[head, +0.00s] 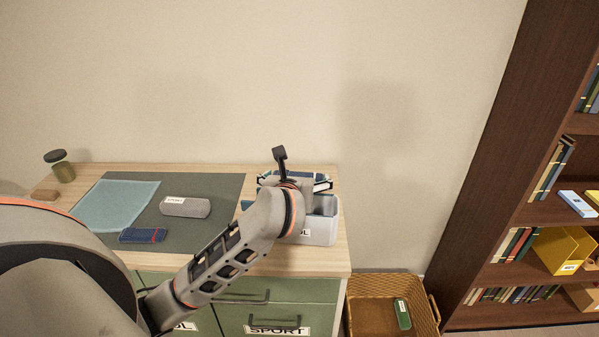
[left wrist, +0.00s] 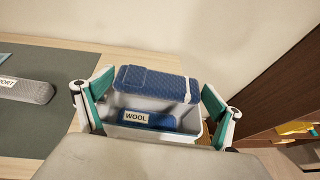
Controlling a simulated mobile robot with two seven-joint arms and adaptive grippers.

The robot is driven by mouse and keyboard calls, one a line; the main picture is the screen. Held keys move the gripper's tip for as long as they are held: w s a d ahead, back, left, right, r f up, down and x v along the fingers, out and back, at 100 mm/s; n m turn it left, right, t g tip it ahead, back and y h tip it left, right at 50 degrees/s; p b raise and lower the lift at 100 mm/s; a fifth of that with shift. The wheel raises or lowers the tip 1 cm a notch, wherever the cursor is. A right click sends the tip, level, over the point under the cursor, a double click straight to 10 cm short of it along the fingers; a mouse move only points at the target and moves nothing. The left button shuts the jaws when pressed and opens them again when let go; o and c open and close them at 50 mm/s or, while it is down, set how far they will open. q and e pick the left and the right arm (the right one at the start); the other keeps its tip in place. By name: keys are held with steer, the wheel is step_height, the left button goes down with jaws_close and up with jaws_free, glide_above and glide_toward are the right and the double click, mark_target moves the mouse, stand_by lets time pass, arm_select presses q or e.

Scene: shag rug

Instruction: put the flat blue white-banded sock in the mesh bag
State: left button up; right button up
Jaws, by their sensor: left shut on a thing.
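The flat blue sock with a white band (left wrist: 160,84) is held between the fingers of my left gripper (left wrist: 157,102), just above a light grey bin (left wrist: 203,128). In the head view, my left gripper (head: 292,182) is over this bin (head: 318,232), and the arm hides part of bin and sock. A pale blue flat piece (head: 115,205), which looks like the mesh bag, lies on the grey mat at the left. Its opening cannot be made out. My right gripper is not in view.
On the mat (head: 225,190) lie a grey roll labelled SPORT (head: 186,207) and a navy sock with red stripes (head: 143,235). A blue labelled item (left wrist: 160,118) lies in the bin. A jar (head: 61,167) stands at the back left. A wicker basket (head: 372,284) is at the right.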

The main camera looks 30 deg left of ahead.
arm_select(q)
steer(key=shift+s+f, duration=0.15)
steer(key=shift+f, duration=1.15)
steer(key=shift+f+b, duration=0.7)
steer(key=shift+b, duration=0.05)
steer(key=shift+f, duration=0.25)
steer(key=shift+f+b, duration=0.25)
steer(key=shift+b, duration=0.2)
steer(key=shift+f, duration=0.4)
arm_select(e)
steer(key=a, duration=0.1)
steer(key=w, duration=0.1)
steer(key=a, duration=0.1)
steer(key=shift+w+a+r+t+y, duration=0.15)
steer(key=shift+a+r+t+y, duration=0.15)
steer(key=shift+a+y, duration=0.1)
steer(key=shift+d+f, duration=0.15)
